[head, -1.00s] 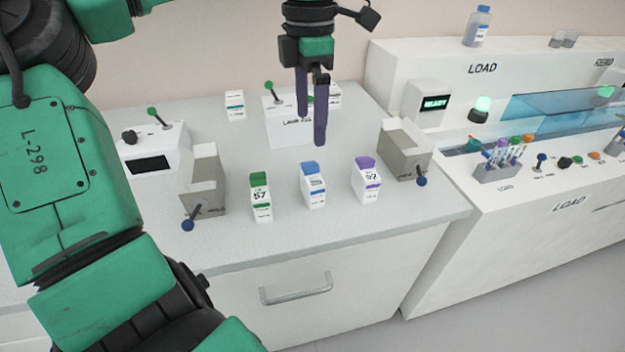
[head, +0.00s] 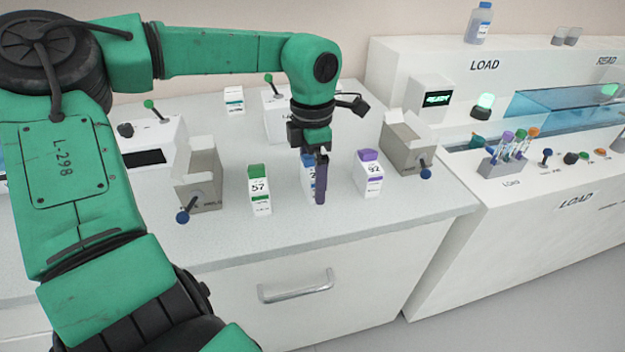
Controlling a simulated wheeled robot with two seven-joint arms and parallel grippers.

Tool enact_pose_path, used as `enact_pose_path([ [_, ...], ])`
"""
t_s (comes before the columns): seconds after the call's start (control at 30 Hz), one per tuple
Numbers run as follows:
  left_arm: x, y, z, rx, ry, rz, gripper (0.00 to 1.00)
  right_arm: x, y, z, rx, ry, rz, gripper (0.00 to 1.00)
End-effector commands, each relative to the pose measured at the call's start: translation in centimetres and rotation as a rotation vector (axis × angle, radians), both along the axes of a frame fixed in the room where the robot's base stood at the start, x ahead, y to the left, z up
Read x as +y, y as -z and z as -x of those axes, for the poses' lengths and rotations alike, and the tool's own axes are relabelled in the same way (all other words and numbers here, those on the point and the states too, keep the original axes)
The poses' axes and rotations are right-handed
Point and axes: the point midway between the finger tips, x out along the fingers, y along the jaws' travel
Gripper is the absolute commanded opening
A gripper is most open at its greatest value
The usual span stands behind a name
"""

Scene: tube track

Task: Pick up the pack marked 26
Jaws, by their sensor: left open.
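My left gripper (head: 314,178) points down over the middle pack (head: 306,180), a white pack with a blue top. The fingers hide most of its front, so I read only a "2" at the start of its number. I cannot tell whether the fingers stand around the pack or in front of it. The gripper is open. To the left stands a white pack with a green top marked 57 (head: 259,190). To the right stands one with a purple top marked 92 (head: 368,175). My right gripper is not in view.
Grey open boxes with blue-knobbed levers stand at the left (head: 199,182) and right (head: 408,145) of the packs. Behind are a labelled white box (head: 277,118) and a small white pack (head: 234,100). A tube rack (head: 502,165) is on the right machine. The counter front is clear.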

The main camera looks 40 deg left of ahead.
Motion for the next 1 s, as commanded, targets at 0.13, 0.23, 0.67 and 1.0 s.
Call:
enact_pose_path([
  [0.13,0.0,-0.1,0.0,0.0,0.0,0.0,0.66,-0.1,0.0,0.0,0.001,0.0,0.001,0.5],
  [0.23,0.0,-0.1,0.0,0.0,0.0,0.0,0.29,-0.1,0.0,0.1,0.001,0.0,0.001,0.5],
  [0.67,0.0,-2.1,-0.1,-0.003,0.0,-0.001,0.28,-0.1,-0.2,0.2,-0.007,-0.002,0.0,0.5],
  [1.0,0.0,-13.8,-0.1,-0.005,-0.003,-0.003,0.28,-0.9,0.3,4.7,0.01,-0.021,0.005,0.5],
])
